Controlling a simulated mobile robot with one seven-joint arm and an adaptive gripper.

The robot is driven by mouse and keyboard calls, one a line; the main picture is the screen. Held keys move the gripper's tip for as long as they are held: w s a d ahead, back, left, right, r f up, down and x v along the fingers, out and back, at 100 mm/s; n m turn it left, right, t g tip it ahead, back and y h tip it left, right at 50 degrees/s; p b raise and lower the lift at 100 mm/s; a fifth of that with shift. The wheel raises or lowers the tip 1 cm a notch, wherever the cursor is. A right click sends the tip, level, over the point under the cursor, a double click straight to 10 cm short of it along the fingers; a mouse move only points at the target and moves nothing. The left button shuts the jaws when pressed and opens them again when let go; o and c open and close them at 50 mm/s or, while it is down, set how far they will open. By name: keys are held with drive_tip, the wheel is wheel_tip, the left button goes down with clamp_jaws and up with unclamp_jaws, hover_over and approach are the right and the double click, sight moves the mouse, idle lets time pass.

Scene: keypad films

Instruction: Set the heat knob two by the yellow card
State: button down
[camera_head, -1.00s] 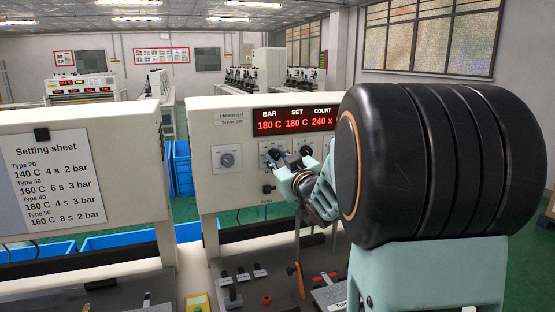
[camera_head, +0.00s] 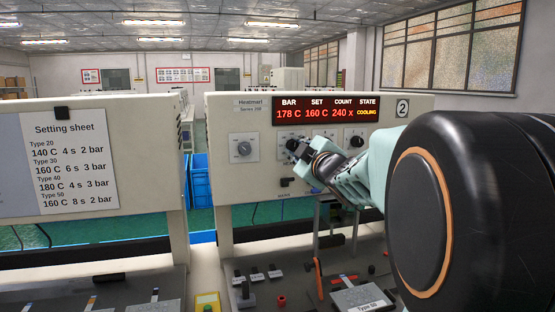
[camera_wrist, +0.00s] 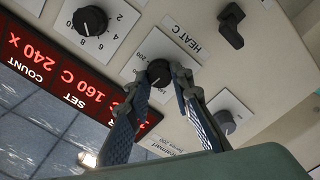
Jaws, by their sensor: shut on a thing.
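The heat knob (camera_wrist: 158,72) is black, on a white plate marked HEAT C, on machine 2's cream panel (camera_head: 225,180). My gripper (camera_wrist: 160,85) is shut on this knob, one finger on each side. In the head view my gripper (camera_head: 306,158) is at the panel and partly covers the knob (camera_head: 292,145). The red display (camera_head: 325,109) reads BAR 178 C, SET 160 C, COUNT 240 x, STATE COOLING. A small yellow card (camera_head: 207,301) lies on the bench at the bottom; its print is too small to read.
A grey knob (camera_head: 243,148) is left of the heat knob, another black knob (camera_head: 357,141) right. A black lever (camera_head: 288,182) is below. The setting sheet (camera_head: 70,160) lists Type 50 as 160 C. A plate (camera_head: 362,298) labelled Type 50 lies at the bottom.

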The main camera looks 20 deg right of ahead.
sight(292, 108)
drive_tip(key=shift+n+b, duration=0.45)
drive_tip(key=shift+n, duration=0.25)
drive_tip(key=shift+r, duration=0.1)
drive_tip(key=c, duration=1.7)
unclamp_jaws()
wheel_tip(292, 108, up, 7)
drive_tip(key=shift+s+r, duration=0.1)
drive_tip(key=shift+r, duration=1.35)
